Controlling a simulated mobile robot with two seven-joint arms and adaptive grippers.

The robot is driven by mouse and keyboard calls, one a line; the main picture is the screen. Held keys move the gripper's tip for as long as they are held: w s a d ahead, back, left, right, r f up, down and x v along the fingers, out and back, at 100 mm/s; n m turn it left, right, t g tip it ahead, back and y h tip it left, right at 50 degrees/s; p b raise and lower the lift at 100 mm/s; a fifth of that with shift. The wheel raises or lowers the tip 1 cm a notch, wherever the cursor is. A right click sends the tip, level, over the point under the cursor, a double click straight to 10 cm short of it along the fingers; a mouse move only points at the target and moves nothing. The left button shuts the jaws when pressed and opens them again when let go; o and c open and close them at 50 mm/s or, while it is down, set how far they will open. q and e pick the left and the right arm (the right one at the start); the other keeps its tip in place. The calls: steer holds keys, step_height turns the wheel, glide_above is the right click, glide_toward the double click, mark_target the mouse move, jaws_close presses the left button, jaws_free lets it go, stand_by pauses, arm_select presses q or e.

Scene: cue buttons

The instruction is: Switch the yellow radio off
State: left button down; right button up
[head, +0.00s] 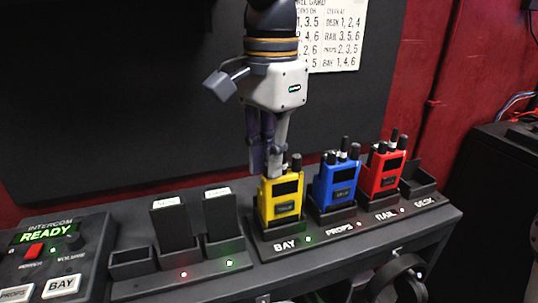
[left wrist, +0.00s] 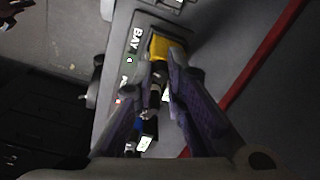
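The yellow radio (head: 281,197) stands upright in the BAY slot of the charging rack, with a green light in front of it. Its top knobs are partly hidden by my left gripper (head: 268,172), which points down just above and behind the radio's upper left. In the left wrist view, the yellow radio (left wrist: 165,47) lies beyond the fingertips, and my left gripper (left wrist: 160,72) has its fingers apart with a dark knob or antenna showing in the gap. Whether a finger touches the radio I cannot tell. My right gripper is not in view.
A blue radio (head: 337,184) and a red radio (head: 382,173) stand to the right, with red lights in front. The DESK slot (head: 419,186) is empty. An intercom box (head: 55,255) reads READY. A dark panel stands behind.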

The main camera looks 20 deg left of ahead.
arm_select(q)
steer(key=n, duration=0.3)
steer(key=c, duration=1.6)
jaws_free()
step_height(320, 180, up, 12)
steer(key=shift+d, duration=0.15)
